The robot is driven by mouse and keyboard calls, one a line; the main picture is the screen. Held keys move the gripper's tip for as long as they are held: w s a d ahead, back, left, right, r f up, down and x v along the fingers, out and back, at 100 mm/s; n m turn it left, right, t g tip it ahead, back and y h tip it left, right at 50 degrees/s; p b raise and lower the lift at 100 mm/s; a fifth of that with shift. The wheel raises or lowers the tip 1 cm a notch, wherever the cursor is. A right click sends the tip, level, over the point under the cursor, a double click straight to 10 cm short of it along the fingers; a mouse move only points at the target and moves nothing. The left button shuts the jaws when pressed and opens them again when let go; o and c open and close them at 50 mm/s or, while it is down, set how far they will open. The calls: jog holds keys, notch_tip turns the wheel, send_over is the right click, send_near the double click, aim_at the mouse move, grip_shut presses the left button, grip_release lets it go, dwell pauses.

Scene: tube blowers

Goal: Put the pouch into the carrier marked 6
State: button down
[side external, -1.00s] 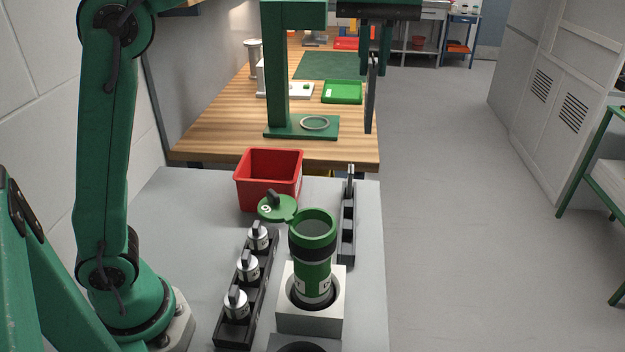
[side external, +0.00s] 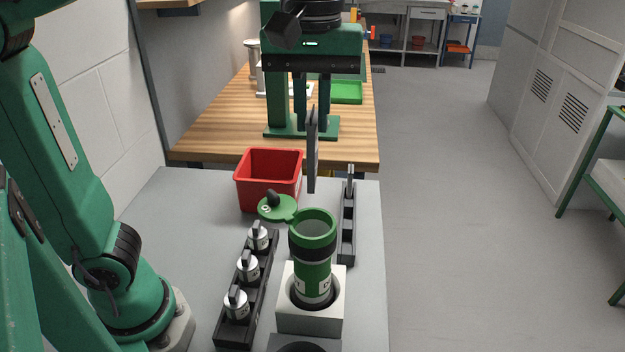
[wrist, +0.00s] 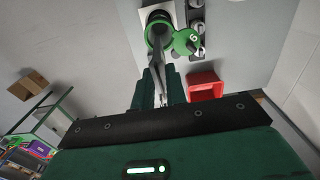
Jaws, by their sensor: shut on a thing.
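The pouch (side external: 313,165) is a thin, dark grey, flat piece hanging upright from my gripper (side external: 311,118). My gripper is shut on its upper end. The carrier (side external: 314,272) is a green tube with black bands, upright in a pale square block. Its round green lid (side external: 274,207), marked 6, is swung open to the left. The pouch's lower end appears above and beyond the carrier's open mouth, apart from it. In the wrist view the pouch (wrist: 157,65) hangs from my gripper (wrist: 159,98) and overlaps the carrier's rim (wrist: 148,17); the lid (wrist: 187,42) is beside it.
A red bin (side external: 268,180) stands behind the carrier to the left. A black rack (side external: 247,290) with several silver canisters is left of it, and a narrow black rack (side external: 348,225) is right. A green stand (side external: 275,127) stands on the wooden bench behind.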

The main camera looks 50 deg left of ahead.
aim_at(312, 180)
jog(key=shift+f, duration=0.7)
jog(key=shift+f, duration=0.15)
jog(key=shift+f, duration=2.2)
jog(key=shift+f, duration=0.25)
jog(key=shift+f, duration=0.4)
jog(key=shift+f, duration=0.35)
jog(key=shift+f, duration=0.35)
jog(key=shift+f, duration=0.35)
jog(key=shift+f, duration=0.7)
